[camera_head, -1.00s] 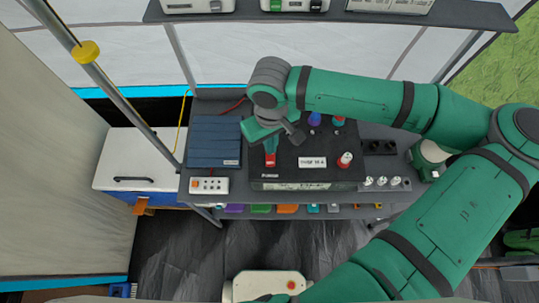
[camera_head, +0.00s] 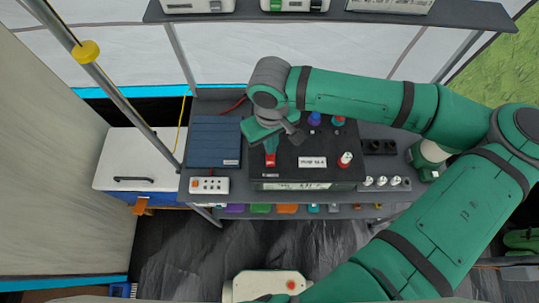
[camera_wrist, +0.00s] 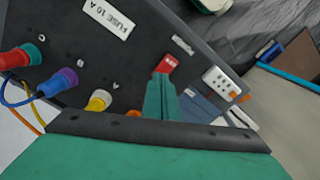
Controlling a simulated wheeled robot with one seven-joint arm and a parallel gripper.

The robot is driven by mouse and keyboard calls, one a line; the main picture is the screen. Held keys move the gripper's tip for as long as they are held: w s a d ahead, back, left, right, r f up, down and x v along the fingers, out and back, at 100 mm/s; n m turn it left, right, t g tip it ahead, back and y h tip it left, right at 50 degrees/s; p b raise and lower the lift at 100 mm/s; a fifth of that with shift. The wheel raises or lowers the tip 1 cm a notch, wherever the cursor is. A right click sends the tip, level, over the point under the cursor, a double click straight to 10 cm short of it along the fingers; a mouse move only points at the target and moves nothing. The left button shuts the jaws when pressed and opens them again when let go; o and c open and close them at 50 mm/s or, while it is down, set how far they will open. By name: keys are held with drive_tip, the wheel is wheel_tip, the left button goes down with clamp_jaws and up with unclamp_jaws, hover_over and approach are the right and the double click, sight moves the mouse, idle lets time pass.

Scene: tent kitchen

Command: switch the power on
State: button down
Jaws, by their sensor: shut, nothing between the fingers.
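The black power box (camera_head: 317,175) stands on the grey shelf, with a "FUSE 10 A" label and several coloured plugs on top. A red switch (camera_head: 270,161) sits at its left front part. It also shows in the wrist view (camera_wrist: 166,64), right at the tip of my gripper (camera_wrist: 160,84). In the head view my gripper (camera_head: 269,146) points down just behind the red switch. The fingers are shut and empty. They appear to be at or against the switch; I cannot tell whether they touch. The fingers partly cover the switch's near side in the wrist view.
A blue ribbed panel (camera_head: 214,143) and a white box with buttons (camera_head: 209,185) lie left of the power box. Small metal knobs (camera_head: 382,182) stand to its right. A metal tent pole (camera_head: 110,85) rises at the left. A shelf (camera_head: 330,17) hangs above the back.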

drive_tip(key=shift+w+f, duration=0.15)
drive_tip(key=shift+f, duration=0.25)
idle(0.7)
drive_tip(key=shift+a+f, duration=0.1)
drive_tip(key=shift+a, duration=0.05)
drive_tip(key=shift+s+d+f, duration=0.2)
drive_tip(key=shift+d+f, duration=0.05)
drive_tip(key=shift+r, duration=0.1)
drive_tip(key=shift+a+r, duration=0.1)
drive_tip(key=shift+r, duration=1)
drive_tip(key=shift+w+r, duration=0.2)
drive_tip(key=shift+r, duration=1.75)
drive_tip(key=shift+s+r, duration=0.15)
drive_tip(key=shift+r, duration=0.2)
